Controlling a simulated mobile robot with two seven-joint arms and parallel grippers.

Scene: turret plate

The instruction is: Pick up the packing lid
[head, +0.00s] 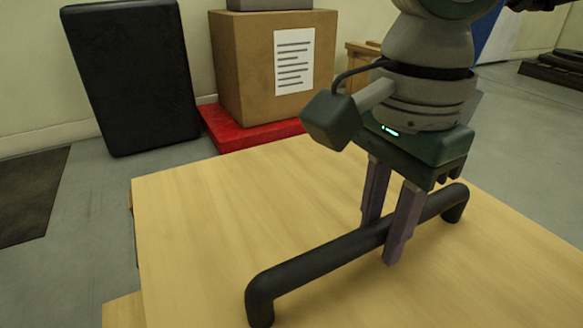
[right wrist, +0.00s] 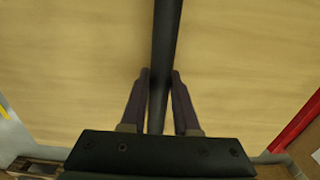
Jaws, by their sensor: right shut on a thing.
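The packing lid appears to be the broad, pale wooden board (head: 205,215) with a long black bar handle (head: 315,262) standing on it on bent ends. My right gripper (head: 381,238) reaches down from above, one finger on each side of the bar near its middle, shut on it. In the right wrist view the black handle (right wrist: 165,45) runs between the fingers of my right gripper (right wrist: 160,75), with the wooden board (right wrist: 80,70) behind it. I cannot tell whether the board is raised. My left gripper is not in view.
Behind the board, a cardboard box (head: 243,75) with a printed label stands on a red base (head: 255,133). A black padded panel (head: 132,75) leans near the wall. A dark mat (head: 28,195) lies at left. Grey floor (head: 90,210) is clear beside the board.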

